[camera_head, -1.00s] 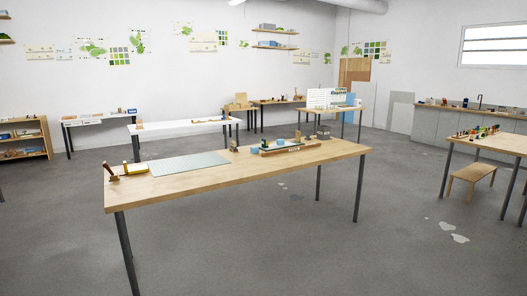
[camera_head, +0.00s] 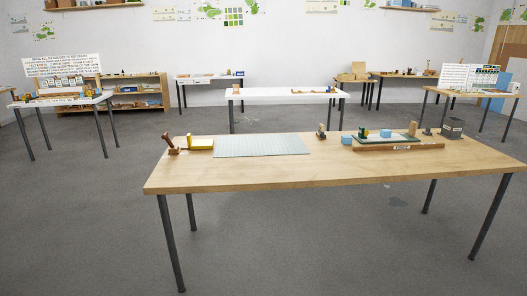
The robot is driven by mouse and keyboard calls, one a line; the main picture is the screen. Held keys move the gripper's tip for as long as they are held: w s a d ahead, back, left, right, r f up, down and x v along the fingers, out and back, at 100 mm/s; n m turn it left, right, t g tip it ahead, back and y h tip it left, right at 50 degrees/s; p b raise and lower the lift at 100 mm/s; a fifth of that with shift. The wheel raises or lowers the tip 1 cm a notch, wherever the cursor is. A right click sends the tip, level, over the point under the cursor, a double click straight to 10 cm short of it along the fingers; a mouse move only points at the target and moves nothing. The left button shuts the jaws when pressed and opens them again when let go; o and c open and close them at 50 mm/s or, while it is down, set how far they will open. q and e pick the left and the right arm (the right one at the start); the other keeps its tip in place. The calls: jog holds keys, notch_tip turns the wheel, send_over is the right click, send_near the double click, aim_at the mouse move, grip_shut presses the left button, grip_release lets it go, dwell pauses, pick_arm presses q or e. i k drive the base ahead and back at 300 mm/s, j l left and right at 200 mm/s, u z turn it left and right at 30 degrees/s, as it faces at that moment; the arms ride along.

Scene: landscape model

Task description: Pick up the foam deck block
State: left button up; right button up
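Neither of my grippers is in view. The long wooden table (camera_head: 330,175) stands in front of me with small model items on it. I cannot tell for sure which item is the foam deck block. A small light blue block (camera_head: 346,139) sits by the left end of a low model base (camera_head: 400,147) on the right half of the table. Another light blue block (camera_head: 386,133) is on that base, beside a small dark green and yellow piece (camera_head: 363,133). All are too small for detail.
A pale green mat (camera_head: 262,145) lies at the table's left-middle. A yellow item (camera_head: 199,144) and a brown wooden tool (camera_head: 170,146) are at its left. A dark grey container (camera_head: 453,128) stands at the right. The table's front strip and the floor before it are clear.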

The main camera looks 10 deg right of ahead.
aim_at(384, 133)
jog(key=i+l+u, duration=0.2)
jog(key=l, duration=0.95)
jog(key=i+l+u, duration=0.2)
jog(key=l, duration=0.95)
jog(key=l+u, duration=0.2)
jog(key=l, duration=0.95)
jog(key=i, duration=0.05)
